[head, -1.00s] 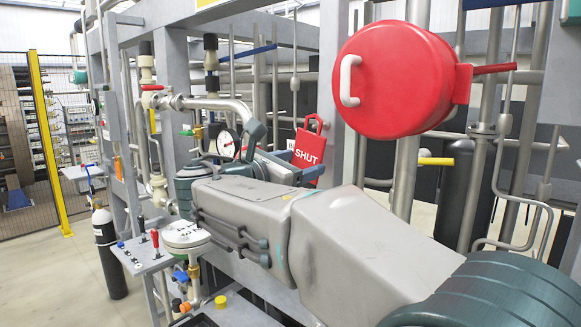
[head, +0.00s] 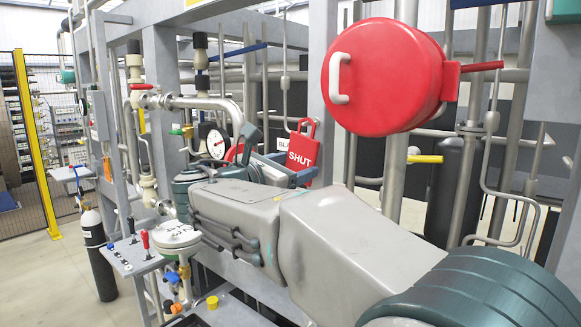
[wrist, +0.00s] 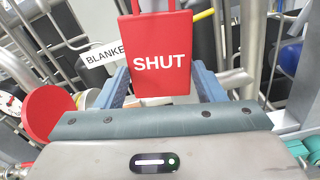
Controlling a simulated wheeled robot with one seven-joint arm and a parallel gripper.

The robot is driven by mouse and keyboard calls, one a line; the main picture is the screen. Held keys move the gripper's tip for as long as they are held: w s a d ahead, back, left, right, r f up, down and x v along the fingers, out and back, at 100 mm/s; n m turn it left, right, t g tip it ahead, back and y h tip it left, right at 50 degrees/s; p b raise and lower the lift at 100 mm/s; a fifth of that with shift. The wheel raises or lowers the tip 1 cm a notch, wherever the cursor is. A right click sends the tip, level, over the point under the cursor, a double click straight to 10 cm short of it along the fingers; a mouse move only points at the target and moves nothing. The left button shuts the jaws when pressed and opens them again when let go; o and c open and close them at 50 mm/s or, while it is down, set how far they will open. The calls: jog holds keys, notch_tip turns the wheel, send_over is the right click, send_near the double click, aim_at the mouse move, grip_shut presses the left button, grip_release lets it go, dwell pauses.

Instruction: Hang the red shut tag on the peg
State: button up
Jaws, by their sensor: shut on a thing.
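The red tag (head: 301,154) with white letters SHUT hangs upright from my gripper (head: 290,174) in the head view, with a loop at its top. In the wrist view the tag (wrist: 160,58) stands between the two blue fingers of my gripper (wrist: 164,86), which is shut on its lower part. The tag is near a grey upright post in the head view. A white plate lettered "BLANKE" (wrist: 103,53) shows behind the tag at the left in the wrist view, partly hidden.
A large red round housing with a white handle (head: 381,77) stands out to the right of the tag. A pressure gauge (head: 216,143) and pipes are left of my gripper. A small lever panel (head: 136,256) is lower left.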

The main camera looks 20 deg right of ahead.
jog(key=o, duration=1)
jog(key=b+v, duration=0.2)
jog(key=v, duration=1.2)
jog(key=s+d+f+m+g+y, duration=0.35)
jog(key=d+f, duration=0.25)
jog(key=f, duration=0.4)
jog(key=s+d+f+m+g+y, duration=0.3)
jog(key=d+f+m, duration=0.25)
jog(key=f, duration=0.55)
jog(key=shift+s+a+f+m+g+y, duration=0.25)
jog(key=shift+s+f+m+y, duration=1.25)
jog(key=shift+f+m, duration=0.75)
jog(key=shift+s+a+f+m+g+y, duration=0.1)
jog(key=shift+s+a+f+m+y, duration=0.1)
jog(key=shift+s+f+m+y, duration=1.4)
jog(key=shift+s+a+f+m+g+y, duration=0.25)
jog(key=shift+s+f+m+y, duration=1.05)
jog(key=shift+f+m, duration=1.6)
jog(key=shift+s+r+h, duration=0.2)
jog(key=shift+s+h, duration=0.15)
jog(key=shift+s, duration=0.05)
